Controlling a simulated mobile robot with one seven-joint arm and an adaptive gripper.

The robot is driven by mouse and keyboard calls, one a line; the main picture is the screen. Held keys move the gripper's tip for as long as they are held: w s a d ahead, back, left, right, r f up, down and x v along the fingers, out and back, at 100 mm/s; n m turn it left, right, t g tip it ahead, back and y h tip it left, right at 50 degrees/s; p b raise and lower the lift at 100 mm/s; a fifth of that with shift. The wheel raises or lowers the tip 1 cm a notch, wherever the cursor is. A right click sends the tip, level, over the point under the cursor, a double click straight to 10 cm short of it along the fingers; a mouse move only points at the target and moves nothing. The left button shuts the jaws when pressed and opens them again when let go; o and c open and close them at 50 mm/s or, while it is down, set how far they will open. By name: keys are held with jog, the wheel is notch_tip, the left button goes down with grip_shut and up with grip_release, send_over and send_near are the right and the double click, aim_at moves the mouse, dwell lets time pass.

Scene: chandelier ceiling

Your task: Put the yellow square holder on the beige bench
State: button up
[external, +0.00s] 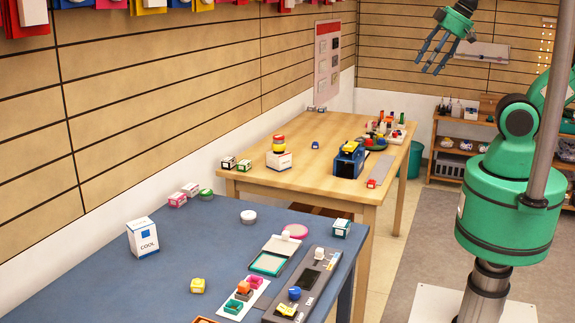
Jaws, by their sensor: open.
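A small yellow block-like thing (197,286), which looks like the yellow square holder, sits on the near blue table (120,290) toward its front. It is too small to make out its hollow. The beige bench (322,128) is the light wooden table behind the blue one. My gripper (431,62) is high up at the upper right, above and beyond the bench's right side. Its fingers are spread, pointing down and to the left, with nothing between them. It is far from the yellow thing.
The bench carries a white box with a red and yellow stack (279,146), a dark blue holder (348,160) and several coloured items at the back right. The blue table holds a white COOL box (143,238) and a grey tray (318,268).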

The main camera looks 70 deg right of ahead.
jog(key=shift+w+r, duration=0.1)
jog(key=w+a+r+n+g+b, duration=0.1)
jog(key=w+a+n, duration=0.7)
jog(key=w, duration=0.5)
jog(key=w+a+n, duration=0.7)
jog(key=w+a, duration=0.2)
jog(key=w, duration=0.5)
jog(key=w+a+f+n, duration=0.4)
jog(key=w+a+n, duration=0.15)
jog(key=a, duration=0.35)
jog(key=w+a+f+n, duration=0.4)
jog(key=w+a+f, duration=0.15)
jog(key=a, duration=0.25)
jog(key=w+a+f+n+b, duration=0.1)
jog(key=a+f+n, duration=0.6)
jog(key=a+f, duration=0.6)
jog(key=w+a+f+n+g+b, duration=0.1)
jog(key=a+f+n, duration=0.5)
jog(key=a+f, duration=0.8)
jog(key=w+a, duration=0.1)
jog(key=a, duration=0.3)
jog(key=shift+w+a+f+n+y, duration=0.15)
jog(key=shift+a+n+y, duration=0.15)
jog(key=shift+a+n, duration=0.05)
jog(key=b, duration=0.1)
send_over(198, 284)
jog(key=s+d, duration=0.1)
jog(key=shift+s+f, duration=0.1)
jog(key=shift+f, duration=4.05)
